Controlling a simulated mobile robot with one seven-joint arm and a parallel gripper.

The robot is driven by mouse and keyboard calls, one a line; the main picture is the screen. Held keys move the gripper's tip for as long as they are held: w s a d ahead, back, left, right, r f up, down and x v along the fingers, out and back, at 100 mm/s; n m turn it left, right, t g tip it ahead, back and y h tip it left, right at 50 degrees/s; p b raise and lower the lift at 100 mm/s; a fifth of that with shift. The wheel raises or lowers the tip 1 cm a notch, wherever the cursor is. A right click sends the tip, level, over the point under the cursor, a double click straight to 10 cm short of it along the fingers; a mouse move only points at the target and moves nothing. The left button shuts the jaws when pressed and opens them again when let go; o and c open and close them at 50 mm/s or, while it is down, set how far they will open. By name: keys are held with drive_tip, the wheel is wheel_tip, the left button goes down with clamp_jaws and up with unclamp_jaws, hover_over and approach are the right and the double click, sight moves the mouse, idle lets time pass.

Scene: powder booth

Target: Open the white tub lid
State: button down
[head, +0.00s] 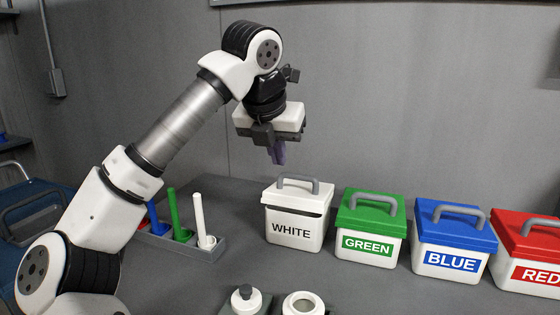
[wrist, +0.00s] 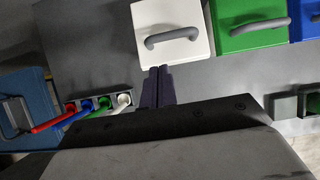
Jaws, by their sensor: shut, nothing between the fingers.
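The white tub (head: 293,232) stands on the grey table, with a black-lettered WHITE label on its front. Its white lid (head: 272,194) carries a grey arched handle (head: 298,181). A dark gap shows under the lid's front edge in the head view. My gripper (head: 277,156) is above the tub, pointing down, apart from the lid. In the wrist view my gripper (wrist: 158,70) has its dark fingers together and empty, near the edge of the white lid (wrist: 152,17), with the grey handle (wrist: 173,37) just beyond the fingertips.
The green tub (head: 368,244), blue tub (head: 450,263) and red tub (head: 530,272) stand in a row to the right. A rack (head: 176,252) with coloured scoops stands to the left. A small jar (head: 303,304) and a lidded holder (head: 246,299) are in front.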

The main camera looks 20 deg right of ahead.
sight(287, 190)
drive_tip(key=x, duration=0.8)
drive_tip(key=shift+r+p, duration=0.15)
drive_tip(key=shift+p, duration=0.15)
